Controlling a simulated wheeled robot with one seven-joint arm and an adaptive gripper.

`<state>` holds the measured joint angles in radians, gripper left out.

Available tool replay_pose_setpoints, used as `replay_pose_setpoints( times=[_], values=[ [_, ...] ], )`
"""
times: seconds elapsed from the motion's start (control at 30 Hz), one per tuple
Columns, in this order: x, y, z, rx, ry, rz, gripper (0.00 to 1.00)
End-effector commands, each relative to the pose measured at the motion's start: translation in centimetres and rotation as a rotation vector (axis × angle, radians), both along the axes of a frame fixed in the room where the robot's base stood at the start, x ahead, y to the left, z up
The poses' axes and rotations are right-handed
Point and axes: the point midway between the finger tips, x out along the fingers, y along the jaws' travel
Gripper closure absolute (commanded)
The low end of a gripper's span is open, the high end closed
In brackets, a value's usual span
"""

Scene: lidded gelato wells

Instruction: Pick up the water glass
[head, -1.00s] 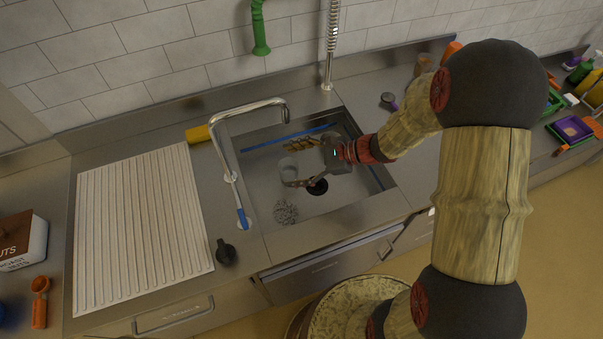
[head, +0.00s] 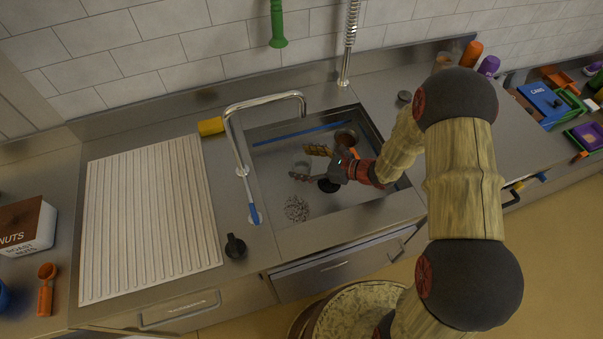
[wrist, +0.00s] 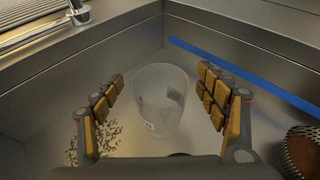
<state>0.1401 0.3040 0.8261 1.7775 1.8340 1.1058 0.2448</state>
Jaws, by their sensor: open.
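The water glass (wrist: 161,98) is a clear, frosted-looking tumbler standing upright in the sink. In the wrist view it sits between and beyond my open fingers, with no visible contact on either side. My gripper (wrist: 166,112) is open and empty, with tan padded fingers on both sides of the view. In the head view my gripper (head: 308,163) is down inside the sink, reaching in from the right. The glass (head: 302,166) shows there only faintly, near the fingertips.
The steel sink (head: 268,197) has walls around my gripper. A blue strip (wrist: 245,75) runs along one wall. A brown round strainer-like item (wrist: 304,150) lies right of my fingers. The faucet (head: 262,103) arches over the left side.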

Motion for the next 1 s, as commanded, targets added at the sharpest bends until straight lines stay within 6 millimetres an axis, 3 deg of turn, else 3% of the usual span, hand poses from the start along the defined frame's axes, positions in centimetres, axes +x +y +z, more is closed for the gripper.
replay_pose_setpoints(
  times=[0.3, 1.0],
  values=[
    [0.3, 0.47, -0.2, -0.001, 0.0, -0.001, 0.26],
    [0.28, 0.46, -0.18, 0.0, 0.0, -0.001, 0.66]
  ],
)
